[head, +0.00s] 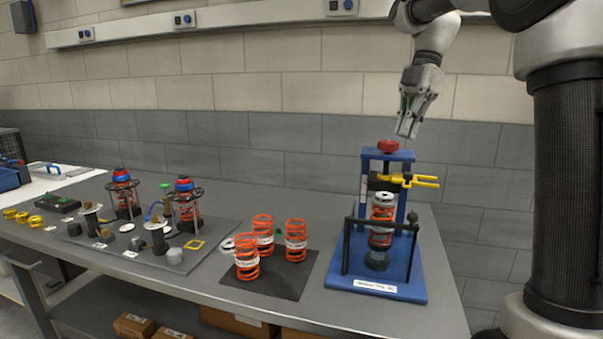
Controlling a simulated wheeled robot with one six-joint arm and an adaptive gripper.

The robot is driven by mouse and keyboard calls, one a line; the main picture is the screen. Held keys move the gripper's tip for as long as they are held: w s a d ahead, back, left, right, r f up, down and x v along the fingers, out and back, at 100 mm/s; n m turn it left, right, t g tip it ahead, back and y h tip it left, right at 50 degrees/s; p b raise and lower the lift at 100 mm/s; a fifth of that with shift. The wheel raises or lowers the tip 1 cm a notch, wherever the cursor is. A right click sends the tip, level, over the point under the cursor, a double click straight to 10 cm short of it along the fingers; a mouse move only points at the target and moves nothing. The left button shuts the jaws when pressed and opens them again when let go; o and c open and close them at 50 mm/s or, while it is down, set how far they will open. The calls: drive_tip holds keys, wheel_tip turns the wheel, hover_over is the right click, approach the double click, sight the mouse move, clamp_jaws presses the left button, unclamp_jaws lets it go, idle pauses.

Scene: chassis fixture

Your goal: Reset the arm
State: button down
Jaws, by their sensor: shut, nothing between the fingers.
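My gripper (408,128) is at the upper right in the head view, pointing down. It is shut and empty. It hangs above the blue press fixture (415,278), a little right of its red knob (388,146), and looks apart from it. My arm (437,38) reaches in from the top right. Inside the fixture an orange spring (381,238) with a white label stands upright around a strut, below yellow-handled clamps (420,181).
Several orange springs (246,266) stand on a dark mat (287,284) left of the fixture. Strut assemblies (186,206) and small parts stand on a grey mat (212,238) farther left. A tiled wall (290,75) rises behind the grey table (330,310).

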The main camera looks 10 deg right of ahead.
wheel_tip(320, 180, down, 7)
drive_tip(key=s+d+m+t+h, duration=0.1)
drive_tip(key=d+m+t, duration=0.1)
drive_tip(key=m, duration=1.1)
drive_tip(key=s+d+f+m+t+h, duration=0.1)
drive_tip(key=s+f+m, duration=0.1)
drive_tip(key=s, duration=0.5)
drive_tip(key=s+f+m+t, duration=0.1)
drive_tip(key=s+m, duration=0.3)
drive_tip(key=s, duration=0.4)
drive_tip(key=s+d+f+m+t+h, duration=0.1)
drive_tip(key=s+f+m+t, duration=0.1)
drive_tip(key=s, duration=0.6)
drive_tip(key=shift+d+f+m+h, duration=0.3)
drive_tip(key=shift+d+f+m, duration=0.05)
drive_tip(key=shift+f+m, duration=0.55)
